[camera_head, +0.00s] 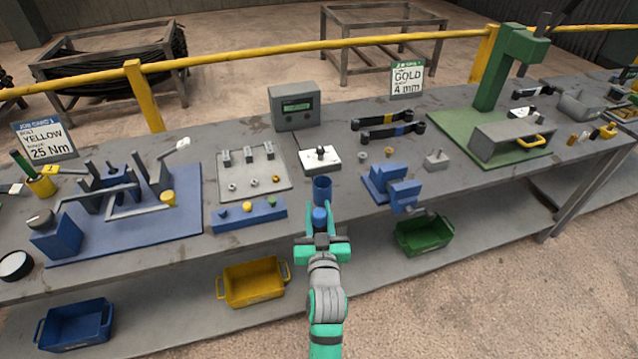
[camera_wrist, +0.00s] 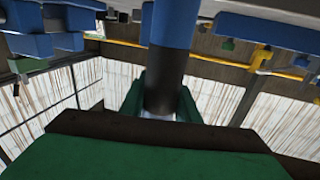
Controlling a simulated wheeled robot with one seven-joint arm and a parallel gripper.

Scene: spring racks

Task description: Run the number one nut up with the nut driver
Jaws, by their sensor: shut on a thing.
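My gripper (camera_head: 321,236) is at the front edge of the grey bench, shut on a blue, dark-banded cylinder (camera_head: 320,214), which looks like the nut driver. In the wrist view the cylinder (camera_wrist: 170,25) stands between my green fingers (camera_wrist: 160,102). An open-topped blue cup (camera_head: 322,189) is just beyond it at the bench edge; I cannot tell whether they touch. A light grey plate (camera_head: 253,159) to the left carries several small blocks and nuts, including a grey nut (camera_head: 232,187) and a gold nut (camera_head: 276,179). I cannot read which is number one.
A blue fixture board (camera_head: 180,220) is at left, a blue vise (camera_head: 398,190) at right. A white tile (camera_head: 307,168) with a dark knob and a grey display box (camera_head: 294,108) stand behind. Yellow (camera_head: 252,292) and green bins (camera_head: 425,245) sit below.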

